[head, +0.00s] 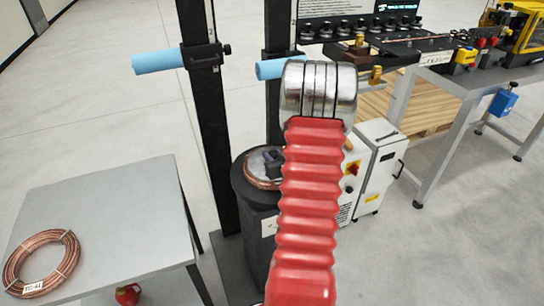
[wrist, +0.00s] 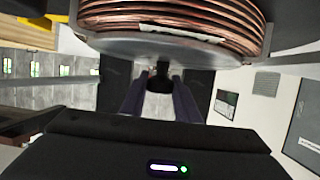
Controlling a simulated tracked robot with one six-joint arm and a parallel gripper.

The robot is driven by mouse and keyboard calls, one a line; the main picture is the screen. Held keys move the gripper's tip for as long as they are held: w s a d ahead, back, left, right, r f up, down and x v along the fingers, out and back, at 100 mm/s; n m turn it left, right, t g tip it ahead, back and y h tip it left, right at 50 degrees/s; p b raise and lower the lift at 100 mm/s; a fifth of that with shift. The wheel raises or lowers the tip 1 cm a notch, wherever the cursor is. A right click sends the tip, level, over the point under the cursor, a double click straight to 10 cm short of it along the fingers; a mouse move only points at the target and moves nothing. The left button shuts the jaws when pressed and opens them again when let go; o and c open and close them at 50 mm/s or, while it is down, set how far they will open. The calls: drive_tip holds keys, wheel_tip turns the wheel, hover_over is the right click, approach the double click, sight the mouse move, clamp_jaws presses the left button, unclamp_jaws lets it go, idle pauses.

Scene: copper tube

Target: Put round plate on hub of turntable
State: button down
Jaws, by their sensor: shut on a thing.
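In the head view the turntable (head: 262,222) is a dark round drum beyond my red arm, which hides its right side. A copper coil lies on its top, and the grey round plate (head: 256,161) shows just over the coil. The wrist view looks upside down: the round plate (wrist: 115,46) is a grey disc against the copper coil (wrist: 200,28). My gripper (wrist: 161,84) has its two dark purple fingers shut on a dark knob at the plate's middle. The hub is hidden under the plate, and I cannot tell whether the plate is seated on it.
A grey table (head: 110,215) at left holds another copper coil (head: 42,262). Dark uprights with blue rollers (head: 157,61) stand behind the turntable. A white cabinet (head: 378,165) stands to the right, with a machine bench (head: 440,75) beyond.

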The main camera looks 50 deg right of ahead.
drive_tip(key=c, duration=1.3)
unclamp_jaws()
drive_tip(key=shift+f, duration=0.1)
drive_tip(key=shift+c, duration=0.2)
drive_tip(key=v, duration=1.2)
